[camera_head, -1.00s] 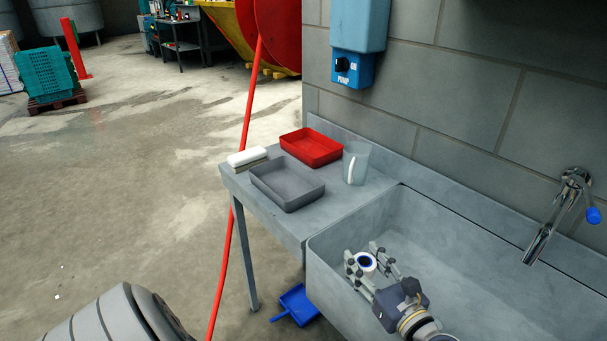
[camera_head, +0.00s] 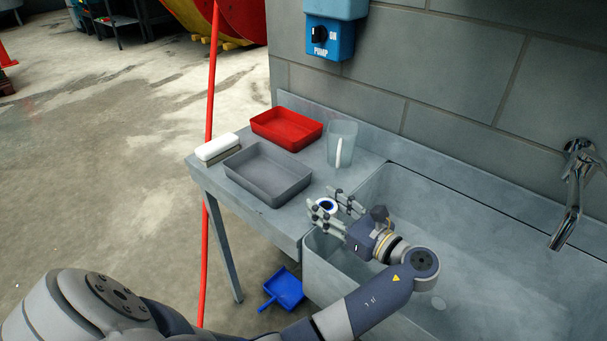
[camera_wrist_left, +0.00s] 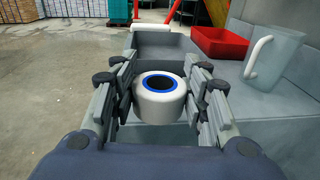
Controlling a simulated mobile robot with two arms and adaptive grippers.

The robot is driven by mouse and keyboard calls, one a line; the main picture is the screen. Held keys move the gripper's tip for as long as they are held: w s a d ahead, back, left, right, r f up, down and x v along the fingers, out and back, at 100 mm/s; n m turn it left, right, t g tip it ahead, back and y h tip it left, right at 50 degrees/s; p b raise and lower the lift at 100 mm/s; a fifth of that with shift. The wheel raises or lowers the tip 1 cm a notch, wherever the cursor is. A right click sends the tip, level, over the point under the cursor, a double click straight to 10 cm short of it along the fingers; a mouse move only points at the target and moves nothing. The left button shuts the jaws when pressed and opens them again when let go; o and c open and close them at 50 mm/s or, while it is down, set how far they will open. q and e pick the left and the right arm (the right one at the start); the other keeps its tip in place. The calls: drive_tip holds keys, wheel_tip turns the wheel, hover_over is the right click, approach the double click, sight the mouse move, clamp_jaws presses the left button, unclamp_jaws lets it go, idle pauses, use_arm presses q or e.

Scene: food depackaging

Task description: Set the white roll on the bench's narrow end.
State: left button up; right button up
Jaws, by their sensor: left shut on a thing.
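The white roll (camera_head: 327,206), with a blue ring around its dark hole, is held upright between the fingers of my left gripper (camera_head: 334,203). It also shows in the left wrist view (camera_wrist_left: 160,106), with the fingers shut on both its sides. The gripper is over the sink's left end, close to the bench (camera_head: 225,185). Whether the roll touches anything below cannot be told. My right gripper is not in view.
On the bench are a grey tray (camera_head: 268,192), a red tray (camera_head: 286,142), a clear mug (camera_head: 343,137) and a white-topped block (camera_head: 217,147). The sink (camera_head: 470,235) lies to the right. A blue dustpan (camera_head: 287,288) is below.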

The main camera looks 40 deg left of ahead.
sight(308, 181)
use_arm(q)
drive_tip(key=w+a, duration=0.5)
drive_tip(key=shift+w+f, duration=0.15)
drive_tip(key=shift+f, duration=0.05)
drive_tip(key=w+a, duration=0.3)
drive_tip(key=shift+f, duration=0.35)
drive_tip(key=shift+w+a, duration=0.1)
drive_tip(key=shift+f+p, duration=0.3)
drive_tip(key=shift+f, duration=0.15)
wheel_tip(308, 181, down, 3)
drive_tip(key=shift+a+r, duration=0.1)
drive_tip(key=shift+r, duration=0.1)
drive_tip(key=shift+f, duration=0.15)
drive_tip(key=o, duration=0.9)
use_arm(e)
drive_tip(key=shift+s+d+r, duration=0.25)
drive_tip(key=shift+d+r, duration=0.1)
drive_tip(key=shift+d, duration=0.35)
